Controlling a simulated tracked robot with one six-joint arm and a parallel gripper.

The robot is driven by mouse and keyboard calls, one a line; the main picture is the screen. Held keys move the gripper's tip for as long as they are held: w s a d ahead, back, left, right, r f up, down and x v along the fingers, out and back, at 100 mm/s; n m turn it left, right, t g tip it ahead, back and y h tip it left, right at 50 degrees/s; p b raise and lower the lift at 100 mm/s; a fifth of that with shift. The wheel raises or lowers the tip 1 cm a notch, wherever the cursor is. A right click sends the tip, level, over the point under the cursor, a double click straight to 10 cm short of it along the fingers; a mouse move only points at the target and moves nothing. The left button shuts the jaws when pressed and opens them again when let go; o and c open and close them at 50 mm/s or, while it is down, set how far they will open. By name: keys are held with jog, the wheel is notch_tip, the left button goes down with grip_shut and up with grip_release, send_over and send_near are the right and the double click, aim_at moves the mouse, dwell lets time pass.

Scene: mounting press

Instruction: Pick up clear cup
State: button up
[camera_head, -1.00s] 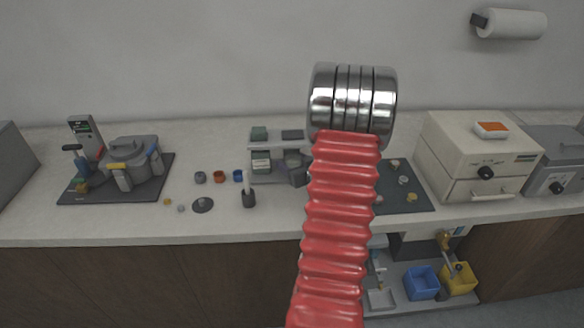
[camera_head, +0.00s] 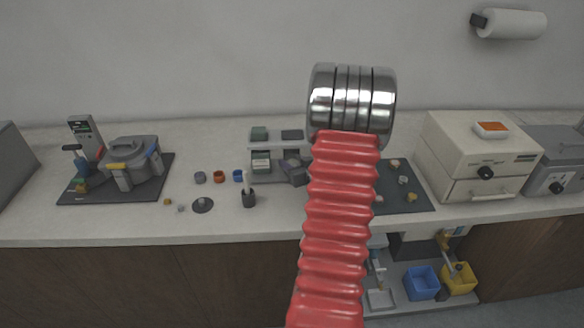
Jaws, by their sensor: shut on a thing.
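My arm, a red ribbed sleeve topped by shiny metal rings, rises through the middle of the view and covers part of the counter. My gripper does not show, so what it holds cannot be seen. I cannot pick out a clear cup for certain. Small ring-like cups stand in a row on the counter left of my arm: a grey one (camera_head: 200,177), an orange one (camera_head: 219,176) and a blue one (camera_head: 238,176). A small pale piece (camera_head: 181,209) lies in front of them, too small to identify.
A grey lidded press (camera_head: 130,160) stands on a dark mat at left. A dark holder with a white stick (camera_head: 248,197) and a small shelf (camera_head: 262,182) stand left of my arm. A dark mat (camera_head: 425,203) and cream oven (camera_head: 470,150) are at right. Blue (camera_head: 421,283) and yellow (camera_head: 459,278) bins sit below.

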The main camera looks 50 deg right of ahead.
jog(key=c, duration=0.3)
jog(key=shift+c, duration=0.2)
jog(key=shift+r, duration=0.5)
notch_tip(320, 180, up, 3)
jog(key=shift+f, duration=0.2)
jog(key=s+a, duration=0.2)
jog(key=s, duration=0.3)
jog(key=s+a, duration=0.3)
jog(key=s, duration=0.2)
jog(key=s+a, duration=0.3)
jog(key=s, duration=0.3)
jog(key=shift+s, duration=0.1)
